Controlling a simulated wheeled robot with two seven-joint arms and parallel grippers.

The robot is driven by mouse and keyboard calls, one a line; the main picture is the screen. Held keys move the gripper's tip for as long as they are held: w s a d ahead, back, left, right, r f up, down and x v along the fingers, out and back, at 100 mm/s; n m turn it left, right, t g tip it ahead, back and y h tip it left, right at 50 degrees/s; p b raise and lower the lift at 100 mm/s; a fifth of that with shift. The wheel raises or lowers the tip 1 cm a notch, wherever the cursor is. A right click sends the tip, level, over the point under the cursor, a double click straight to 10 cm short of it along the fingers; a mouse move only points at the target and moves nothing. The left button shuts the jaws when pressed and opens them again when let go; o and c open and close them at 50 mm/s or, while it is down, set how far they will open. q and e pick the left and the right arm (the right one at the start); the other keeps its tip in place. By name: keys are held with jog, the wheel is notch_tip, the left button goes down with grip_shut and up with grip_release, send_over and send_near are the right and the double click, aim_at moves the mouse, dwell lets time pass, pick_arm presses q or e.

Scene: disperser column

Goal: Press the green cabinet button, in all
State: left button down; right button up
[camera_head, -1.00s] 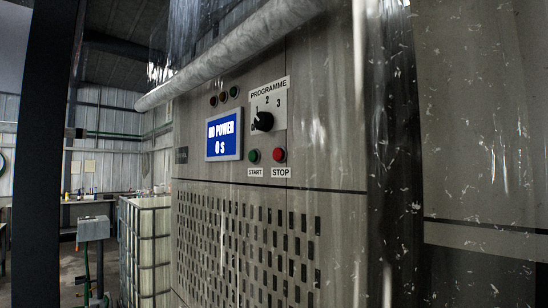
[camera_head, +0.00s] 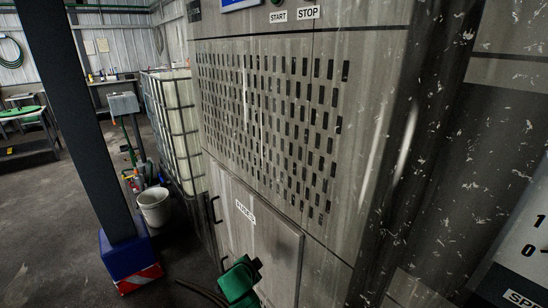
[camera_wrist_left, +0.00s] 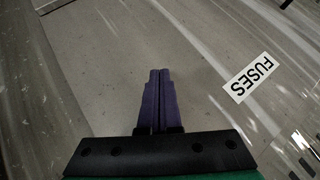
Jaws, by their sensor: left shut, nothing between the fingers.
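The green START button (camera_head: 277,3) is cut off by the top edge of the head view, above the START label (camera_head: 277,16). My left gripper (camera_head: 256,265), with a green body and black front, is low in front of the cabinet's FUSES door (camera_head: 275,235), well below the button. Its purple fingers (camera_wrist_left: 160,78) are together and empty in the left wrist view, facing the grey panel, with the FUSES label (camera_wrist_left: 251,77) to their right. I cannot tell whether they touch the door. My right gripper is not in view.
The grey cabinet (camera_head: 360,130) has a slotted grille above the door. Black handles (camera_head: 213,210) stand out at the door's left. A dark post (camera_head: 85,120) on a blue base, a white bucket (camera_head: 154,207) and a caged tank (camera_head: 175,120) stand left. Open floor lies front left.

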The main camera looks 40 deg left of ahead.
pick_arm(q)
jog(key=w+a+r+m+t+y, duration=0.15)
jog(key=r+t, duration=0.25)
jog(key=r, duration=1.3)
jog(key=w+r+m+t, duration=0.2)
jog(key=r+m+t, duration=0.15)
jog(key=r, duration=1.25)
jog(key=w+r+m+t+y, duration=0.15)
jog(key=r+t, duration=0.35)
jog(key=r, duration=1.2)
jog(key=s+r+m+t+h, duration=0.1)
jog(key=s+r+m+h, duration=0.2)
jog(key=r, duration=0.4)
jog(key=s+r+m+t+h, duration=0.2)
jog(key=s+r+m+h, duration=0.1)
jog(key=r+m, duration=0.3)
jog(key=s+r+m+t+h, duration=0.2)
jog(key=s+r+m+h, duration=0.1)
jog(key=r, duration=0.7)
jog(key=shift+s+a+m+b, duration=0.3)
jog(key=shift+m+b, duration=0.1)
jog(key=shift+m, duration=0.45)
jog(key=shift+w+f, duration=0.1)
jog(key=shift+w+d, duration=0.1)
